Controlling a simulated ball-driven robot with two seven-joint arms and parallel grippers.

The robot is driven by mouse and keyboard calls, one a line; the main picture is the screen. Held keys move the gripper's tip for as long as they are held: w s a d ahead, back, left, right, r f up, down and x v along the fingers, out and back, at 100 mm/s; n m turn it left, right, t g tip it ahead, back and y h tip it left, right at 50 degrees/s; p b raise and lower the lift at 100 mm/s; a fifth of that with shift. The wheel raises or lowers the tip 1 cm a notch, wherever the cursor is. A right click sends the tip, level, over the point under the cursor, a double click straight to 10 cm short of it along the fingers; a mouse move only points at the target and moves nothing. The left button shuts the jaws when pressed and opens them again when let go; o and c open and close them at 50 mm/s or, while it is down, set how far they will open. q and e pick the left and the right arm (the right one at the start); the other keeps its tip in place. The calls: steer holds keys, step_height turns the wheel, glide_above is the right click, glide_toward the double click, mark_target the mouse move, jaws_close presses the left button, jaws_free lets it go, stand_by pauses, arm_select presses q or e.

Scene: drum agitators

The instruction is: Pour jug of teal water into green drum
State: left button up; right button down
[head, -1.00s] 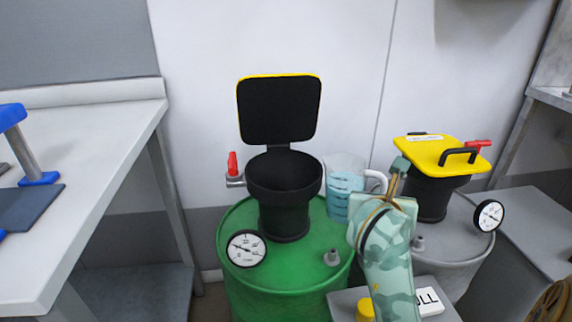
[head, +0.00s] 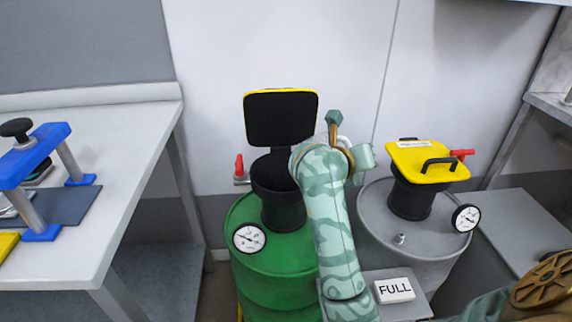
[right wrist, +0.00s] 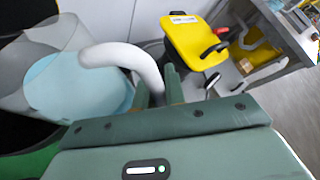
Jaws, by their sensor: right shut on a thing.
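The green drum (head: 262,272) stands in the middle of the head view. Its black funnel (head: 272,175) has the yellow-edged lid (head: 281,118) up and open. My right gripper (right wrist: 160,85) is shut on the white handle of the clear jug (right wrist: 80,85), which holds teal water. In the right wrist view the jug is beside a dark opening at the left edge. In the head view my right arm covers the jug and the funnel's right side; only a bit of white handle shows. The jug's exact tilt is unclear, and no falling water shows. My left gripper is out of view.
A grey drum (head: 395,225) with a closed yellow lid (head: 428,160) stands to the right. A white block marked FULL (head: 394,290) lies on a grey stand in front. A white bench (head: 115,160) with a blue-framed device is at the left. A wall is behind.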

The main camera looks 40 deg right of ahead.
steer(key=shift+w+a+r+n, duration=0.15)
steer(key=shift+w+r+n, duration=0.15)
steer(key=shift+r, duration=0.25)
steer(key=shift+g, duration=0.3)
steer(key=shift+w+a+f+n+g, duration=0.1)
steer(key=shift+w+f+n+g, duration=0.15)
steer(key=shift+n+g, duration=0.05)
steer(key=shift+s, duration=0.1)
steer(key=shift+r+h, duration=0.1)
steer(key=shift+h, duration=0.2)
steer(key=shift+w+n, duration=0.25)
steer(key=shift+n, duration=0.05)
